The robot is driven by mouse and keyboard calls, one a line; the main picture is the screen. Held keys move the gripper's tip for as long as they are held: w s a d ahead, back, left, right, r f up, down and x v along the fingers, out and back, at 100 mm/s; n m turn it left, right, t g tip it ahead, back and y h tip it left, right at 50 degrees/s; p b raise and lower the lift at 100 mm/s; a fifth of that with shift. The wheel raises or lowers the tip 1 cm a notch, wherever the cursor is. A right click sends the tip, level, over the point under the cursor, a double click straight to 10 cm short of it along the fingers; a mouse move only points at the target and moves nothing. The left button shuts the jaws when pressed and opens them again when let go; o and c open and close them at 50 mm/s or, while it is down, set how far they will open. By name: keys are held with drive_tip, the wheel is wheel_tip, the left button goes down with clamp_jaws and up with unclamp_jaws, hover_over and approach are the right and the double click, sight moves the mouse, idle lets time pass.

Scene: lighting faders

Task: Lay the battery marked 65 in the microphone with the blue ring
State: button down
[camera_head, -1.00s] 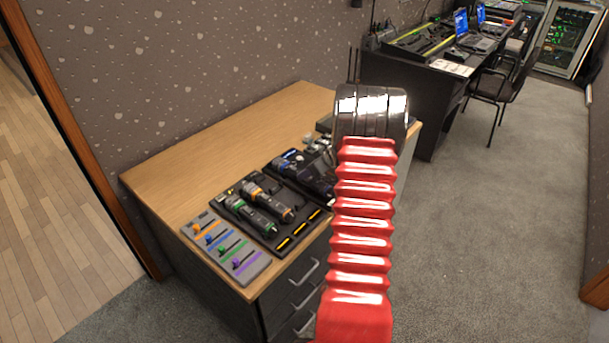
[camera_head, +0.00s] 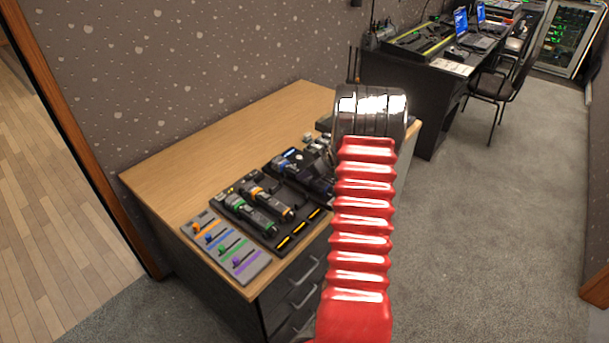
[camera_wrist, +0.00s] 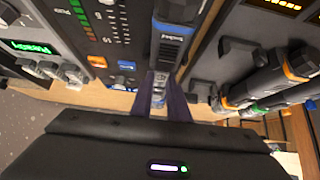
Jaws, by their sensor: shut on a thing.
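The blue-ringed microphone (camera_head: 290,158) lies on the desk beside the black charging tray, partly hidden by my arm in the head view. In the wrist view a dark microphone body with a blue band (camera_wrist: 180,30) lies just beyond my fingertips. My gripper (camera_wrist: 160,98) is shut on a small silvery and blue battery (camera_wrist: 159,88) held between its two dark fingers. The battery is close to the microphone's near end; I cannot tell whether they touch. Its number cannot be read. The gripper is mostly hidden behind my arm in the head view.
Microphones with green (camera_head: 249,212) and orange (camera_head: 267,201) rings lie in the black tray. A panel of coloured faders (camera_head: 226,248) sits at the desk's front left. In the wrist view a mixer with knobs (camera_wrist: 65,72) stands at left. The back of the wooden desk (camera_head: 215,150) is bare.

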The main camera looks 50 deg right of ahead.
drive_tip(key=shift+s+f, duration=0.1)
drive_tip(key=shift+f, duration=0.25)
drive_tip(key=c, duration=1.6)
unclamp_jaws()
drive_tip(key=shift+a+f, duration=0.2)
drive_tip(key=c, duration=0.4)
drive_tip(key=shift+r, duration=0.15)
drive_tip(key=shift+d+r, duration=0.15)
drive_tip(key=shift+r, duration=3.05)
